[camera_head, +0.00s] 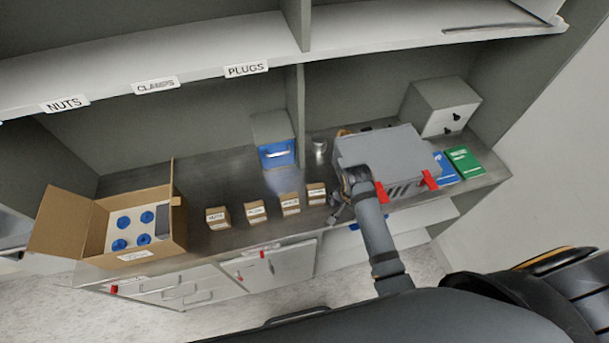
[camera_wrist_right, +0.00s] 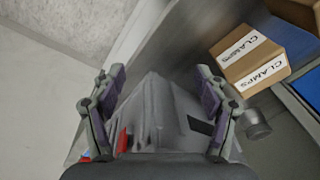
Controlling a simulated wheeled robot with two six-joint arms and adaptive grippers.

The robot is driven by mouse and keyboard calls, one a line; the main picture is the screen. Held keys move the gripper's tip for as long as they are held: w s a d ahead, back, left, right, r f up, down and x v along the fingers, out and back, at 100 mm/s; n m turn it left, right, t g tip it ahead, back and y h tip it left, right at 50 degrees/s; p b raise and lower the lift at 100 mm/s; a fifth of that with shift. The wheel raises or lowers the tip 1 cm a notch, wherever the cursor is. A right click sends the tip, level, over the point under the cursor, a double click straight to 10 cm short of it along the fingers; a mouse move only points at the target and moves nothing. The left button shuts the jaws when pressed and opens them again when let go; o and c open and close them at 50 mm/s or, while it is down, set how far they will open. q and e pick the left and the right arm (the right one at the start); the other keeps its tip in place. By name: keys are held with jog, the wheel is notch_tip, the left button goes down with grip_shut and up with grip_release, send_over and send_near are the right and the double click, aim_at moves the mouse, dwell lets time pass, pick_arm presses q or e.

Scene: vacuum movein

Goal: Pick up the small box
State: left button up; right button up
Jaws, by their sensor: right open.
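Several small cardboard boxes with white labels stand in a row on the dark counter: the leftmost box (camera_head: 218,218), a second box (camera_head: 255,211), a third box (camera_head: 290,204) and the rightmost box (camera_head: 316,194). My right gripper (camera_head: 340,212) is just right of and slightly in front of the rightmost box, apart from it. In the right wrist view the gripper (camera_wrist_right: 160,78) is open, with nothing held between its fingers. A box labelled CLAMPS (camera_wrist_right: 250,60) lies to the right of the fingers there. My left gripper is not in view.
A grey toolbox (camera_head: 385,150) with red latches stands right of the boxes, close to my right wrist. An open carton (camera_head: 150,250) is at the left. A blue-fronted bin (camera_head: 277,153) and a metal can (camera_head: 319,147) stand behind. A shelf (camera_head: 200,60) overhangs the counter.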

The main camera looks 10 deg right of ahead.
aim_at(317, 190)
jog(key=w+a+r+m, duration=0.2)
jog(key=w+a+r+m+g, duration=0.1)
jog(key=w+a+r+m, duration=0.1)
jog(key=w+m, duration=0.1)
jog(key=w+a+r+m, duration=0.2)
jog(key=w+a+m, duration=0.1)
jog(key=shift+w+y+p, duration=0.2)
jog(key=shift+y+p, duration=0.1)
jog(key=shift+p, duration=0.05)
jog(key=shift+w+f, duration=0.1)
jog(key=shift+f, duration=2.8)
notch_tip(317, 190, down, 5)
jog(key=b, duration=0.4)
jog(key=shift+w+f, duration=0.1)
jog(key=shift+w, duration=0.05)
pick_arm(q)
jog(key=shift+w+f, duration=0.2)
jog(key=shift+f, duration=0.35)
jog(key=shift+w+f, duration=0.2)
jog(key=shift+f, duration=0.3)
pick_arm(e)
jog(key=shift+r, duration=0.2)
jog(key=shift+c, duration=0.3)
jog(key=c, duration=1.4)
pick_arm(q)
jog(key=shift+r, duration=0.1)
pick_arm(e)
jog(key=shift+o, duration=0.2)
jog(key=shift+r, duration=0.1)
